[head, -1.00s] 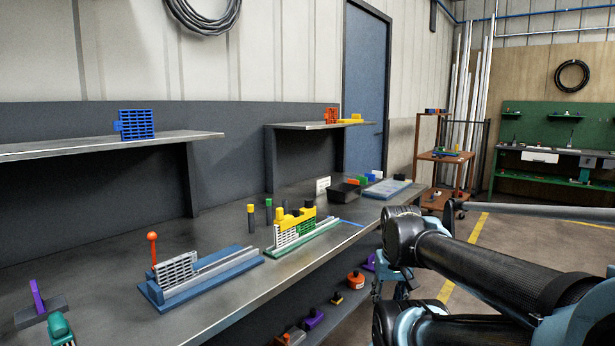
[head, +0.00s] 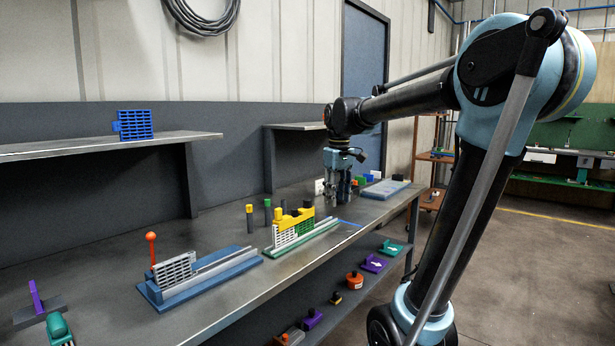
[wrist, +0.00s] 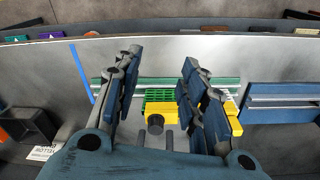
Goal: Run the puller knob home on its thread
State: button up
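A yellow chain-puller-like tool (head: 285,230) sits on the green rail frame (head: 300,237) in the head view, over grey and green belt pieces. A black round knob (head: 308,205) stands up at its right end; it also shows in the wrist view as the black knob (wrist: 155,124). I cannot tell how far it sits on its thread. My gripper (head: 341,201) points down above the bench, right of the tool in the head view. In the wrist view my gripper (wrist: 162,62) has its fingers wide apart with nothing between them; the knob shows beyond, through the gap.
A blue rail frame (head: 200,281) with an orange-knobbed stick (head: 151,240) stands at left. A black bin (wrist: 33,127) shows beside the gripper in the wrist view. The bench front edge lies nearby.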

aim_at(307, 200)
jog(key=w+a+r+n, duration=0.1)
jog(key=w+a, duration=0.2)
jog(key=w+a+r+n, duration=0.1)
jog(key=w+a+r, duration=0.1)
jog(key=w+a, duration=0.1)
jog(key=w+a+r+n, duration=0.1)
jog(key=w+a, duration=0.2)
jog(key=shift+w+a+r+g, duration=0.25)
jog(key=shift+a+g, duration=0.05)
jog(key=shift+a, duration=0.1)
notch_tip(307, 200, down, 8)
jog(key=shift+f, duration=0.5)
jog(key=shift+c, duration=0.8)
grip_shut()
jog(key=m, duration=0.4)
jog(key=shift+m, duration=0.3)
jog(key=m, duration=0.5)
jog(key=shift+r, duration=0.1)
jog(key=m, duration=2.9)
jog(key=shift+o, duration=0.5)
grip_release()
